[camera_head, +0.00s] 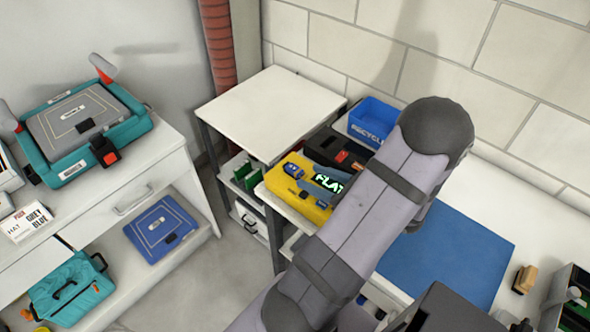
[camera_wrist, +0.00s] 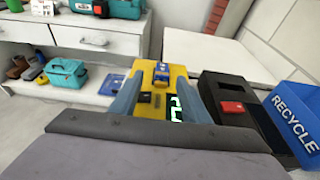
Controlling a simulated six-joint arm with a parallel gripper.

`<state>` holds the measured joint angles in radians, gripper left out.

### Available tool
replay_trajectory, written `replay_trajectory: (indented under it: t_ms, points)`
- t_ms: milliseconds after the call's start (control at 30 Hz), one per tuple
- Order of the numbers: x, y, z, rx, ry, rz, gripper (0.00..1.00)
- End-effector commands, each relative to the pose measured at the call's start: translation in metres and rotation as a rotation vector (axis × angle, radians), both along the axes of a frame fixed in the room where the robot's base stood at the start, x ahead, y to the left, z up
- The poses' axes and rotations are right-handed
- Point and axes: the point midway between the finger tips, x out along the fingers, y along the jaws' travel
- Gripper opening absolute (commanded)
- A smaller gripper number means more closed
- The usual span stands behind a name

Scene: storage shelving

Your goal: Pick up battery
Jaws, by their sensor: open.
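A small blue block with a pale mark, which looks like the battery (camera_head: 293,170), sits on the far end of a yellow device (camera_head: 312,212). The device has a lit green display (camera_head: 328,182) that reads "FLAT". In the wrist view the blue block (camera_wrist: 162,70) shows ahead, between and beyond the blue-grey fingers of my gripper (camera_wrist: 162,82). The fingers are apart with nothing held between them, over the yellow device (camera_wrist: 165,105).
A black box with a red part (camera_wrist: 232,107) stands right of the yellow device, then a blue recycle bin (camera_head: 372,120). A blue mat (camera_head: 450,255) covers the bench at right. A bare white tabletop (camera_head: 270,112) lies behind. A teal case (camera_head: 70,290) is at left.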

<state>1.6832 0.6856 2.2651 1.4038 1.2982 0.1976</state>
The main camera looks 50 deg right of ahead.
Motion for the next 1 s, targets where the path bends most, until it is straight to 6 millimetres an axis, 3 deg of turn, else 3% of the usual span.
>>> replay_trajectory:
  t_ms: [400,733,900,1000]
  points:
    - [0.043,-0.004,-0.012,0.0,0.0,0.004,0.42]
    - [0.048,-0.005,-0.014,-0.001,0.001,0.001,0.42]
    - [0.048,-0.005,-0.014,-0.001,0.001,0.001,0.02]
    - [0.048,-0.005,-0.014,-0.001,0.001,0.001,0.0]
